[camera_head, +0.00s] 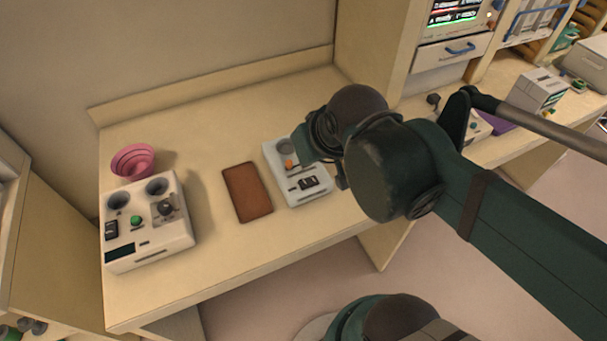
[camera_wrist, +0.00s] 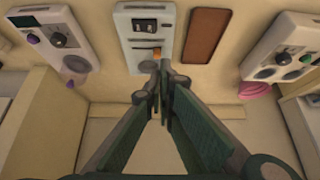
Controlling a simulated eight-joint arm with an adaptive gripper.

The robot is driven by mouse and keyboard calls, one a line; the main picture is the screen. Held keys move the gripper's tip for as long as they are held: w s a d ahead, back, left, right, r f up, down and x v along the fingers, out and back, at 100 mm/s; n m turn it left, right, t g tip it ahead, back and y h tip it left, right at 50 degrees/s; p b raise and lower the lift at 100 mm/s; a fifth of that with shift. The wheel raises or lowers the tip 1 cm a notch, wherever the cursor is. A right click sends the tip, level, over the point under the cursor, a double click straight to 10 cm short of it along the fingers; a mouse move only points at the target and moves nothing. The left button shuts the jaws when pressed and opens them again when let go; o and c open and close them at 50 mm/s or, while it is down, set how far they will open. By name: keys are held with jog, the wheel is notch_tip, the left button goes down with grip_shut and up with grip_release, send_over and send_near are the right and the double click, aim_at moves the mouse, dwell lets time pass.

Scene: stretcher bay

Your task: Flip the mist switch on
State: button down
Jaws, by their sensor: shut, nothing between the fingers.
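A white control box (camera_head: 312,196) stands on the counter below my arm. It carries a dark rocker switch (camera_head: 309,183), an orange part (camera_head: 289,164) and a round grey dial. The wrist view shows the same box (camera_wrist: 122,28), with the dark rocker (camera_wrist: 144,25) near its top and the orange part (camera_wrist: 157,51) lower down. No label reading "mist" is legible, so I cannot tell which control is the mist switch. My gripper (camera_wrist: 161,72) is shut and empty, its tips in front of the box's lower part in the wrist view. Contact cannot be told.
A brown pad (camera_head: 247,192) lies left of the box. Farther left are a larger white device (camera_head: 150,250) with knobs and a green button, and a pink cup (camera_head: 133,160). Another device (camera_wrist: 55,35) stands on the other side. Bare counter (camera_head: 225,275) lies in front.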

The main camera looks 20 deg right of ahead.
aim_at(301, 183)
jog(key=w+d+f+g+y+p, duration=0.1)
jog(key=w+d+g+p, duration=0.3)
jog(key=p, duration=0.4)
jog(key=shift+w+g+y+p, duration=0.4)
jog(key=shift+w+g, duration=0.15)
jog(key=shift+g, duration=0.65)
jog(key=shift+d+f, duration=0.1)
jog(key=shift+f, duration=0.1)
jog(key=shift+f, duration=0.15)
dwell(0.4)
jog(key=shift+a+f+b, duration=0.1)
jog(key=shift+a+f, duration=0.25)
jog(key=shift+f, duration=1.9)
jog(key=shift+a+f+b, duration=0.1)
jog(key=shift+a+f, duration=0.3)
jog(key=shift+f, duration=1.85)
jog(key=shift+a+f+b, duration=0.1)
jog(key=shift+a+f, duration=0.25)
jog(key=shift+f, duration=1.9)
jog(key=shift+a+f, duration=0.1)
jog(key=shift+f, duration=0.1)
